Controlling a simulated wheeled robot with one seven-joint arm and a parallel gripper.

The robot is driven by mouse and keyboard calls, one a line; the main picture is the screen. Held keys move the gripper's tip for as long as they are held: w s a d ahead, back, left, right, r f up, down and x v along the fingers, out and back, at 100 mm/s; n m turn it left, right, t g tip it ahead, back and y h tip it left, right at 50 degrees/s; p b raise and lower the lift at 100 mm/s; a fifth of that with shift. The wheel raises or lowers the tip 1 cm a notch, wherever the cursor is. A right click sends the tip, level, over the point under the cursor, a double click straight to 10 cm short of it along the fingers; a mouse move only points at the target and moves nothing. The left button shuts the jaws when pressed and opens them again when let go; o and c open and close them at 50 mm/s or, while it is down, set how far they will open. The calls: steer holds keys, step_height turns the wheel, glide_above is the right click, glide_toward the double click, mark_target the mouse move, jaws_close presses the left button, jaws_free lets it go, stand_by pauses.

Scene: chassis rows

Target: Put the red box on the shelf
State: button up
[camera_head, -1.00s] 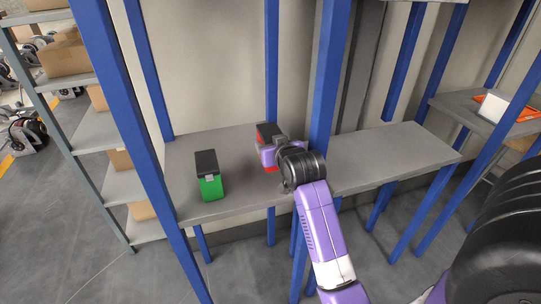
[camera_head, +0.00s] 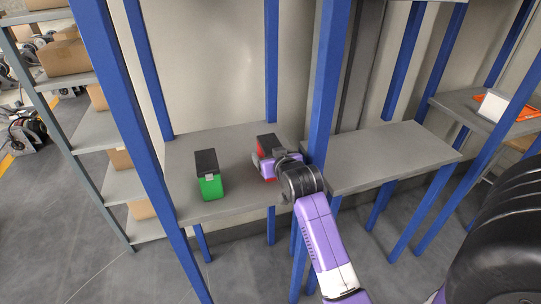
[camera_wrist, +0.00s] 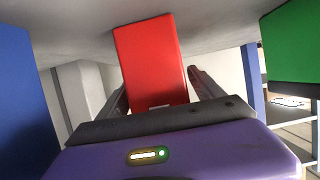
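The red box (camera_head: 266,155), with a dark top, stands on the grey shelf board (camera_head: 235,200) in the left bay. My gripper (camera_head: 268,168) reaches it from the front and hides its lower part. That view looks upside down, and the box end meets the shelf surface at the top.
A green box (camera_head: 210,186) with a dark top stands to the left on the same board. The right-hand board (camera_head: 390,155) is bare. Cartons (camera_head: 66,57) sit on the left rack.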

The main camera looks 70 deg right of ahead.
steer(key=shift+r, duration=0.1)
steer(key=b+v, duration=0.1)
steer(key=v, duration=1.1)
steer(key=s+a+f+n+t+y, duration=0.1)
steer(key=a+f+n+t+y, duration=0.2)
steer(key=a, duration=0.8)
steer(key=s+a+f+n+t+y, duration=0.15)
steer(key=a+f+n, duration=0.3)
steer(key=a, duration=0.55)
steer(key=s+a+r+n+t+y, duration=0.1)
steer(key=s+a+y, duration=0.4)
steer(key=s+a, duration=0.7)
steer(key=shift+a+r+n+y, duration=0.35)
steer(key=shift+a+r+n, duration=0.3)
steer(key=shift+a+r, duration=0.1)
